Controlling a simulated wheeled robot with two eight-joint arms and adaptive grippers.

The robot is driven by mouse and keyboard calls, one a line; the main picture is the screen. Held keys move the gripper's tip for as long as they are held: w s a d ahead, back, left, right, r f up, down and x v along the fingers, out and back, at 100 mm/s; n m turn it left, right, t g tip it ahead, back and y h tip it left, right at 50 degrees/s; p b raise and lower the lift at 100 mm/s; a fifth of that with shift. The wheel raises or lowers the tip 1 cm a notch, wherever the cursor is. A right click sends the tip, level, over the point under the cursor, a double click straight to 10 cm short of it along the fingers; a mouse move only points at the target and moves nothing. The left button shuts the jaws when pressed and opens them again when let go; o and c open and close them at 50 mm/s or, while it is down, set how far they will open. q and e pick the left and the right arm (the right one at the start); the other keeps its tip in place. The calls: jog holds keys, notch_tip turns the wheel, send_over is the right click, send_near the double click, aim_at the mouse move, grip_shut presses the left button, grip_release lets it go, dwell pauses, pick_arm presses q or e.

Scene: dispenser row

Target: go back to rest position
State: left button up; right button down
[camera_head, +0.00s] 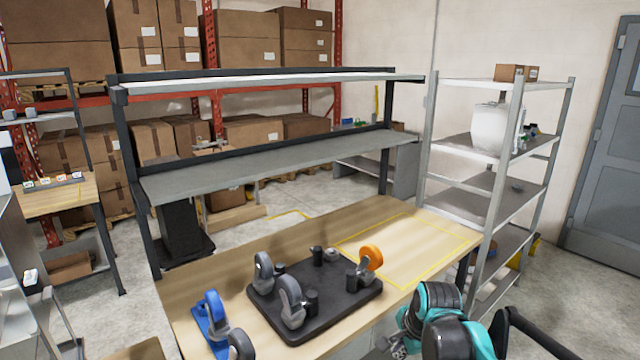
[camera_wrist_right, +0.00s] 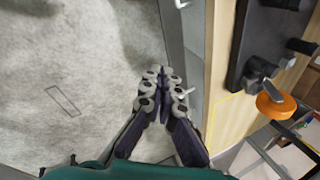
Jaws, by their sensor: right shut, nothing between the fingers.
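My right gripper (camera_head: 394,346) is at the lower right of the head view, beside the front edge of the wooden workbench (camera_head: 395,222). In the right wrist view my right gripper (camera_wrist_right: 163,80) has its fingers together with nothing between them. It hangs over the grey floor, beside the bench edge. My teal and black right arm bends at the lower right of the head view. My left gripper is in neither view.
A black base (camera_head: 345,303) with grey casters and an orange wheel (camera_head: 371,257) lies on the bench. A yellow-outlined bench area is empty. A metal shelf rack (camera_head: 484,207) stands at the right.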

jog(key=s+f+n+t, duration=0.2)
jog(key=s+n, duration=1.3)
jog(key=s, duration=0.3)
jog(key=shift+s+a+f+t+h, duration=0.15)
jog(key=shift+s+f+t+h, duration=0.2)
jog(key=shift+s+t+h, duration=0.05)
